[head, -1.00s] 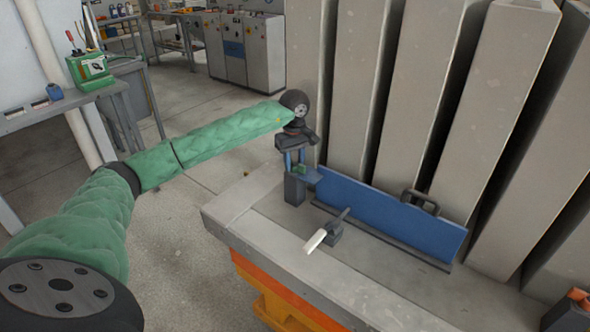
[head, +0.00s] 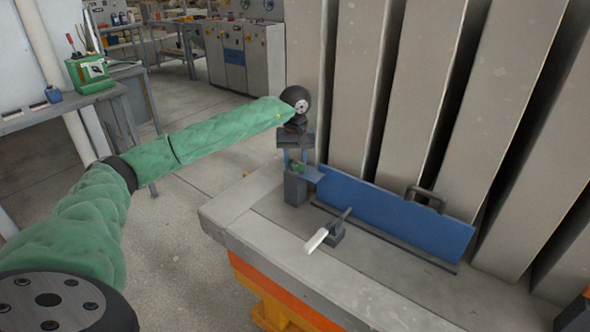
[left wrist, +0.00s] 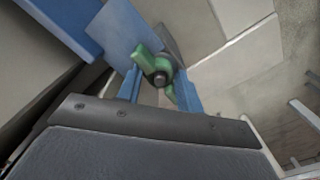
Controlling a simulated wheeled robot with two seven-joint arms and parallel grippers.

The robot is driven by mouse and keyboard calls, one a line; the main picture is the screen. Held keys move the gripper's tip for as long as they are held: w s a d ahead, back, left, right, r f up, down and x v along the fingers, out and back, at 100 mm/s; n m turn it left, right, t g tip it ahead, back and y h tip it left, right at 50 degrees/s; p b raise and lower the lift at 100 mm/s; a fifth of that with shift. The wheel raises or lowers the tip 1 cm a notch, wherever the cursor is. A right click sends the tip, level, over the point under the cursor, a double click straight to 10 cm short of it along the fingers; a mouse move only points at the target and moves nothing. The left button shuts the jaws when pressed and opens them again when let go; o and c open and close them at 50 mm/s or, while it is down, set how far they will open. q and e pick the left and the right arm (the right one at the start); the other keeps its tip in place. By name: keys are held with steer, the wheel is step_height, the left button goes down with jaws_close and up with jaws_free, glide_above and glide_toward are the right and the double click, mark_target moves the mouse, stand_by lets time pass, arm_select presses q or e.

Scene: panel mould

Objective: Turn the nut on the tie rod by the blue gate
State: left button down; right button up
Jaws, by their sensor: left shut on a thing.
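The blue gate (head: 395,212) stands upright on the grey mould bed, along the foot of the tall panels. At its left end stands a dark grey block (head: 296,190) with the green winged nut (head: 299,167) by its top. My left gripper (head: 296,159) reaches down onto the nut from above. In the left wrist view its blue fingers (left wrist: 160,88) are shut on the green nut (left wrist: 145,58), one on each side. The dark end of the tie rod (left wrist: 160,78) shows in the nut's middle. The gate (left wrist: 62,22) also shows at upper left. My right gripper is not in view.
A clamp with a pale handle (head: 317,240) sits in front of the gate. A black handle (head: 425,198) rises behind the gate. Tall grey panels (head: 400,90) close off the back. A bench (head: 100,100) stands at left. The bed's front left is bare.

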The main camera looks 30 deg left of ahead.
arm_select(q)
steer(key=shift+d, duration=0.2)
steer(key=shift+f+m+b, duration=0.15)
steer(key=shift+m+b, duration=0.35)
steer(key=shift+b, duration=0.05)
steer(key=shift+m+b, duration=0.35)
steer(key=shift+m, duration=0.15)
steer(key=shift+r+m+b, duration=0.2)
steer(key=shift+m+b, duration=0.1)
steer(key=shift+m, duration=0.4)
steer(key=shift+r, duration=0.15)
